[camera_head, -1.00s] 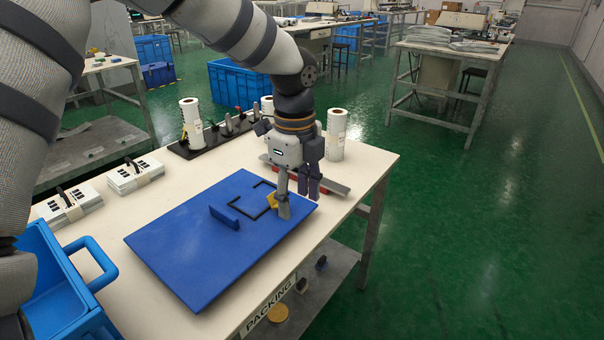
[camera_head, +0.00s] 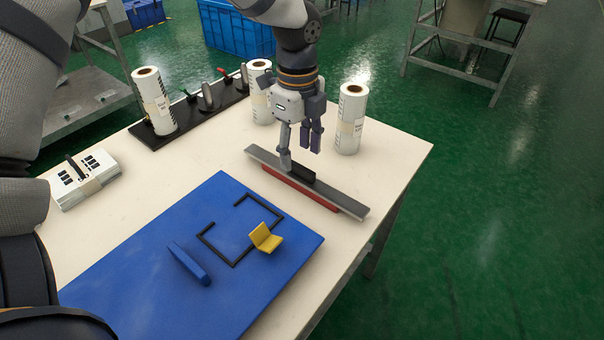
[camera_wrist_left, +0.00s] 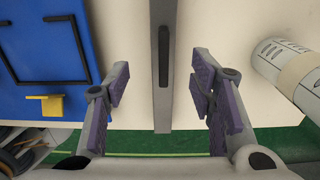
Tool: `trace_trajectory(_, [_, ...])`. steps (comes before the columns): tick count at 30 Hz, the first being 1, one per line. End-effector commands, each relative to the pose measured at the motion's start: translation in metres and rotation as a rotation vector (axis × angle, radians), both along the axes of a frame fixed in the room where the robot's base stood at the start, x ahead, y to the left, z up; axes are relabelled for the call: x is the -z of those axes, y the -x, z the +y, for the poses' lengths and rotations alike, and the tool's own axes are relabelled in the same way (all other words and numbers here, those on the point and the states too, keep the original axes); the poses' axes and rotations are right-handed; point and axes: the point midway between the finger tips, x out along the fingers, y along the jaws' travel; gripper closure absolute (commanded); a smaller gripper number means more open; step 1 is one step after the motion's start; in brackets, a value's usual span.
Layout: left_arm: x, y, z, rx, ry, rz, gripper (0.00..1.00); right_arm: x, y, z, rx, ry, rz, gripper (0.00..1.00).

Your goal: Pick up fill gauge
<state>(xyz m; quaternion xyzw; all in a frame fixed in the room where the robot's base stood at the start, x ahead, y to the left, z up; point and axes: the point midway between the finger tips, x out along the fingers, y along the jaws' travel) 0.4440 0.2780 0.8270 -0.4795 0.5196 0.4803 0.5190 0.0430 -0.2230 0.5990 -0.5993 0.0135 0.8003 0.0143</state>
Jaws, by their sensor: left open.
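No label shows which thing is the fill gauge. A long grey bar (camera_head: 343,198) with a black grip and a red strip along its lower side lies on the table behind the blue board. A small yellow L-shaped piece (camera_head: 266,238) rests on the board by the black outline. My left gripper (camera_head: 300,160) is open, pointing down over the bar's black grip and partly hiding it. In the left wrist view, the grey bar (camera_wrist_left: 162,105) runs between the open fingers, with gaps on both sides. The yellow piece (camera_wrist_left: 43,106) is left of them. My right gripper is not in view.
White rolls (camera_head: 350,120) stand behind the bar, close to the gripper. A black tool rack (camera_head: 195,118) and white stacks (camera_head: 84,178) are at the back left. Bare tabletop lies right of the board.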

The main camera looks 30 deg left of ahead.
Motion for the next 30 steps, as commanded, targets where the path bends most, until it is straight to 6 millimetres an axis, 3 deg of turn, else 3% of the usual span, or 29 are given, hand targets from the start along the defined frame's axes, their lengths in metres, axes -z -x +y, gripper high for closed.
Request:
trace_trajectory(12, [0.069,-0.003,-0.003,0.0,-0.001,0.001,0.5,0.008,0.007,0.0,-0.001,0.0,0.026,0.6])
trace_trajectory(20, [0.072,-0.003,-0.003,0.0,-0.001,-0.004,0.5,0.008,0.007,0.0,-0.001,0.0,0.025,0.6])
trace_trajectory(26, [0.071,-0.003,-0.003,0.0,-0.001,-0.003,0.95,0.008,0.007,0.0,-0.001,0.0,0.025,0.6])
trace_trajectory(27, [0.071,-0.003,-0.003,0.0,-0.001,-0.003,1.0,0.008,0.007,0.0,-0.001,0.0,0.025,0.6])
trace_trajectory(30, [0.071,-0.003,-0.003,0.0,-0.001,-0.004,1.0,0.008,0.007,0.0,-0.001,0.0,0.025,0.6])
